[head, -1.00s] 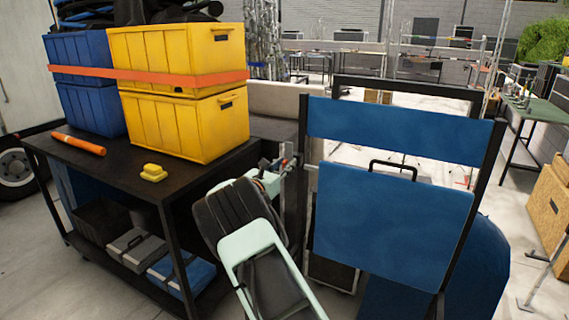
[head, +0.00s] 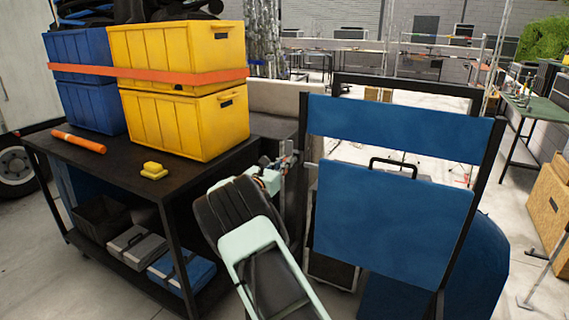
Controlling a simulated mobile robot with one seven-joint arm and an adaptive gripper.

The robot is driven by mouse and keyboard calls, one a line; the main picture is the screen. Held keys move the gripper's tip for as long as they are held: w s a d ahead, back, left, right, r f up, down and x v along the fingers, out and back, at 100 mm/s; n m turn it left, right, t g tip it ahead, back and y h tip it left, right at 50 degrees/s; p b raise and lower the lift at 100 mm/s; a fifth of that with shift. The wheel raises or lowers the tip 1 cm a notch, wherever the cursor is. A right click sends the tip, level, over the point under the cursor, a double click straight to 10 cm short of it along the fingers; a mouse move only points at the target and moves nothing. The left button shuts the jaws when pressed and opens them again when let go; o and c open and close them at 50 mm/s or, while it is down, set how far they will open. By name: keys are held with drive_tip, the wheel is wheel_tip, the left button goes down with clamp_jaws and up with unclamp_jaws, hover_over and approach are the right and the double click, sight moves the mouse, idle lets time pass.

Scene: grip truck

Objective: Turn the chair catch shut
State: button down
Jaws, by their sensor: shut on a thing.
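Blue chair panels (head: 392,217) on a black upright frame stand right of my arm. My gripper (head: 288,161) is at the frame's left side, near a dark post, about level with the top of the lower blue panel. It is shut on a small part there, which I take to be the chair catch. The catch is too small and too covered by the gripper to make out its shape or angle. My pale green and black arm rises to it from the bottom of the view.
A black cart (head: 120,170) stands at left, with yellow crates (head: 183,125) and blue crates (head: 90,105) under an orange strap. A green-topped table (head: 540,108) is at far right.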

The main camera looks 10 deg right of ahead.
drive_tip(key=shift+d+f+b, duration=0.1)
drive_tip(key=shift+f+b, duration=0.05)
drive_tip(key=shift+b, duration=0.4)
drive_tip(key=shift+f+m+b, duration=0.1)
drive_tip(key=shift+m+b, duration=0.3)
drive_tip(key=shift+b, duration=0.15)
drive_tip(key=m+b, duration=0.5)
drive_tip(key=b, duration=0.5)
drive_tip(key=d+m+b, duration=0.1)
drive_tip(key=m+b, duration=0.5)
drive_tip(key=b, duration=0.4)
drive_tip(key=s+f+m+b, duration=0.1)
drive_tip(key=m+b, duration=0.5)
drive_tip(key=b, duration=0.4)
drive_tip(key=shift+d+b, duration=0.2)
drive_tip(key=shift+b, duration=0.15)
drive_tip(key=c, duration=2.1)
unclamp_jaws()
drive_tip(key=shift+f, duration=0.15)
